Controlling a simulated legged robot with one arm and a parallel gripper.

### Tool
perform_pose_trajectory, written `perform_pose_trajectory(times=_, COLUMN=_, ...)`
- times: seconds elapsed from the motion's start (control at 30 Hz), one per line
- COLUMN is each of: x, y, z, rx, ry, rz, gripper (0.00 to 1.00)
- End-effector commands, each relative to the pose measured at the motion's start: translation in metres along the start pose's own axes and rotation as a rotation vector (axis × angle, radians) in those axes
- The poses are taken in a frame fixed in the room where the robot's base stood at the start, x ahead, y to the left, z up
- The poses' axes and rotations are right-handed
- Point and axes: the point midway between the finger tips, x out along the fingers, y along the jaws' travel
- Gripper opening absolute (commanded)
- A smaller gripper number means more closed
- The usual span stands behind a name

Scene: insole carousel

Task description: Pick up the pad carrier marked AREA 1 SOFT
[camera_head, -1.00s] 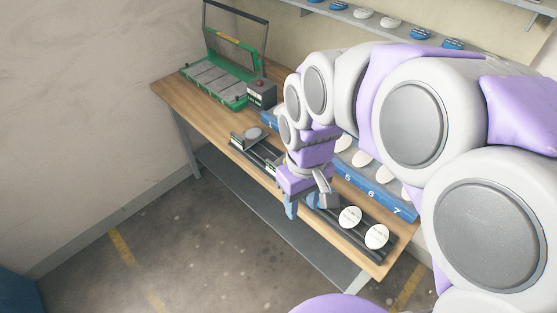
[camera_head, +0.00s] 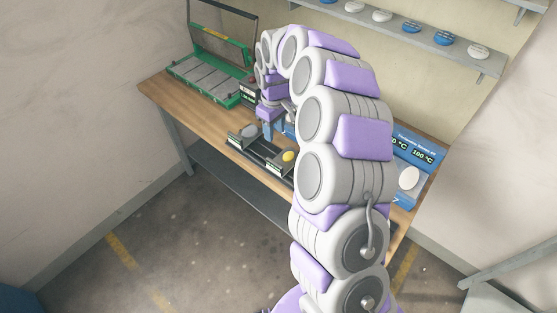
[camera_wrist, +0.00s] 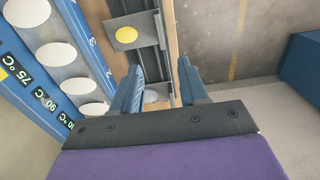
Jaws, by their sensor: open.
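Two pad carriers sit on a dark rail (camera_wrist: 165,52) at the bench front. One bears a grey round pad (camera_head: 249,130), the other a yellow round pad (camera_head: 288,157). No AREA 1 SOFT marking is legible on either. My gripper (camera_head: 267,132) is between and slightly above them in the head view, nearer the grey one. In the wrist view my gripper (camera_wrist: 160,66) has its blue fingers spread and empty. The yellow pad (camera_wrist: 127,34) on its grey plate lies ahead of the left finger. A grey pad (camera_wrist: 151,95) shows partly between the fingers; its carrier is mostly hidden.
A blue heater unit (camera_wrist: 58,95) with white oval pads and temperature displays runs along the rail. A green press (camera_head: 212,75) with raised lid stands at the bench's far left, beside a dark control box (camera_head: 249,92). A shelf (camera_head: 420,32) of insoles hangs behind.

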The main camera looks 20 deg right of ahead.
Motion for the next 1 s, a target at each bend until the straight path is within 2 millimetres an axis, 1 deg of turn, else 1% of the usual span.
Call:
perform_pose_trajectory(times=0.1, x=0.005, y=0.006, z=-0.002, rx=-0.001, ry=-0.001, rz=0.004, gripper=0.44)
perform_pose_trajectory(times=0.17, x=0.009, y=0.006, z=-0.002, rx=-0.002, ry=-0.001, rz=0.005, gripper=0.44)
perform_pose_trajectory(times=0.27, x=0.019, y=0.006, z=-0.003, rx=-0.002, ry=-0.002, rz=0.005, gripper=0.44)
perform_pose_trajectory(times=0.37, x=0.035, y=0.004, z=-0.003, rx=-0.003, ry=-0.005, rz=0.005, gripper=0.44)
perform_pose_trajectory(times=0.6, x=0.083, y=0.004, z=-0.003, rx=-0.003, ry=-0.007, rz=0.004, gripper=0.44)
perform_pose_trajectory(times=0.73, x=0.108, y=0.004, z=-0.003, rx=-0.003, ry=-0.004, rz=0.006, gripper=0.44)
perform_pose_trajectory(times=0.83, x=0.121, y=0.004, z=-0.003, rx=-0.003, ry=-0.004, rz=0.006, gripper=0.44)
perform_pose_trajectory(times=1.0, x=0.13, y=0.003, z=-0.003, rx=-0.003, ry=-0.003, rz=0.006, gripper=0.44)
